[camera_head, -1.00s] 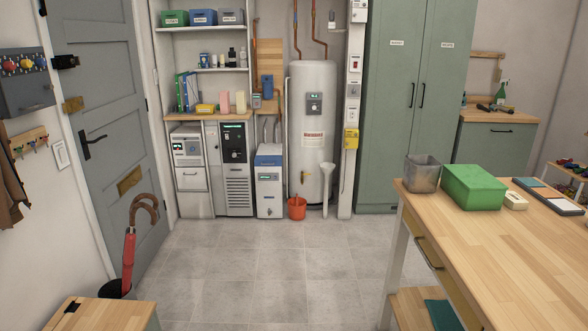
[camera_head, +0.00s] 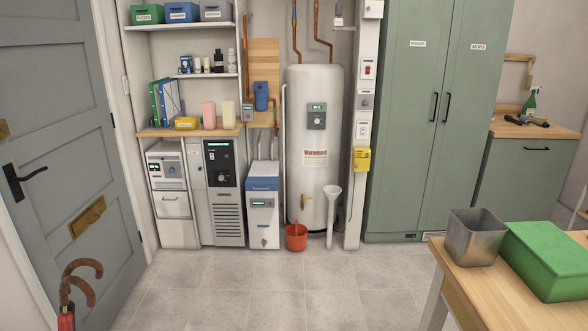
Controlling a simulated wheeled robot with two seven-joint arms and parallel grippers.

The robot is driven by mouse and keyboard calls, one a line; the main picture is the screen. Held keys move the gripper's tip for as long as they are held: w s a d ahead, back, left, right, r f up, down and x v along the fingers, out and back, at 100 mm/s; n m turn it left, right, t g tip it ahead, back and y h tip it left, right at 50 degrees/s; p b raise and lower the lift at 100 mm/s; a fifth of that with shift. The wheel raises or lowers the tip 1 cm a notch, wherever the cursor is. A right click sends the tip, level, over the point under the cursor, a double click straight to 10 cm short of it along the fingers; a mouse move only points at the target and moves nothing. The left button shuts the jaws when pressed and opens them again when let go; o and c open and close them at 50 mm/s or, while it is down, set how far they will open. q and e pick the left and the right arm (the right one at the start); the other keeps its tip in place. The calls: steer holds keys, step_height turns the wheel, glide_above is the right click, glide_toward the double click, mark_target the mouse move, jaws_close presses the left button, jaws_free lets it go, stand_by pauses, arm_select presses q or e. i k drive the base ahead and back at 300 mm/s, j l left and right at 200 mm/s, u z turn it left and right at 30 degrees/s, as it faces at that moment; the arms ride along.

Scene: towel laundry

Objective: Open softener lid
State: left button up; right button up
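A white floor-standing unit (camera_head: 264,217) with a blue lid (camera_head: 263,184) stands against the back wall, and it looks like the softener. Its lid appears shut. A small display and a tap show on its front. It stands between the grey-fronted appliance (camera_head: 226,190) and the tall white water heater (camera_head: 315,150). Neither of my grippers is in view.
A wooden table (camera_head: 480,285) with a metal bin (camera_head: 474,238) and green box (camera_head: 550,258) is at the lower right. The tiled floor (camera_head: 265,290) ahead is clear.

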mark_target(252, 183)
steer(key=i, duration=2.8)
steer(key=i+z, duration=0.2)
steer(key=i, duration=0.3)
steer(key=i+j+z, duration=0.15)
steer(key=i, duration=0.35)
